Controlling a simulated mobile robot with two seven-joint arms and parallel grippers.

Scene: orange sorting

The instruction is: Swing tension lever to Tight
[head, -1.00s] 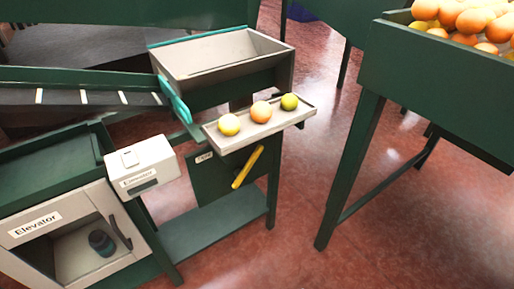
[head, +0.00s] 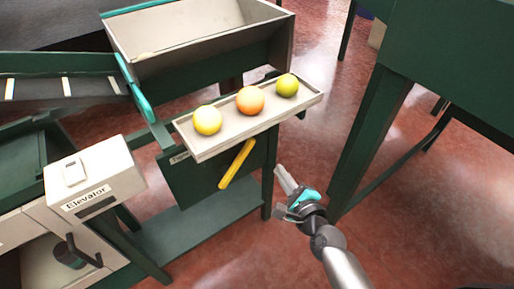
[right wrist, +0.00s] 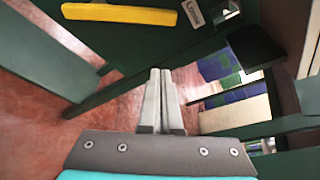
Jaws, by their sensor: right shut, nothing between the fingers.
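The yellow tension lever (head: 237,165) hangs slanted on the dark green panel (head: 200,180) under the fruit tray, its lower end toward the left. It also shows in the right wrist view as a yellow bar (right wrist: 118,13) at the top. A label reading "Loose" (right wrist: 194,13) sits beside it there. My right gripper (head: 284,178) is to the right of the lever, apart from it. Its fingers are together and empty, as the right wrist view (right wrist: 162,90) shows. My left gripper is not in view.
A tray (head: 205,154) with a yellow, an orange and a green fruit overhangs the panel. An "Elevator" box (head: 112,180) stands at left. A green table leg (head: 372,130) stands right of my arm. A lower green shelf (head: 190,228) lies below.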

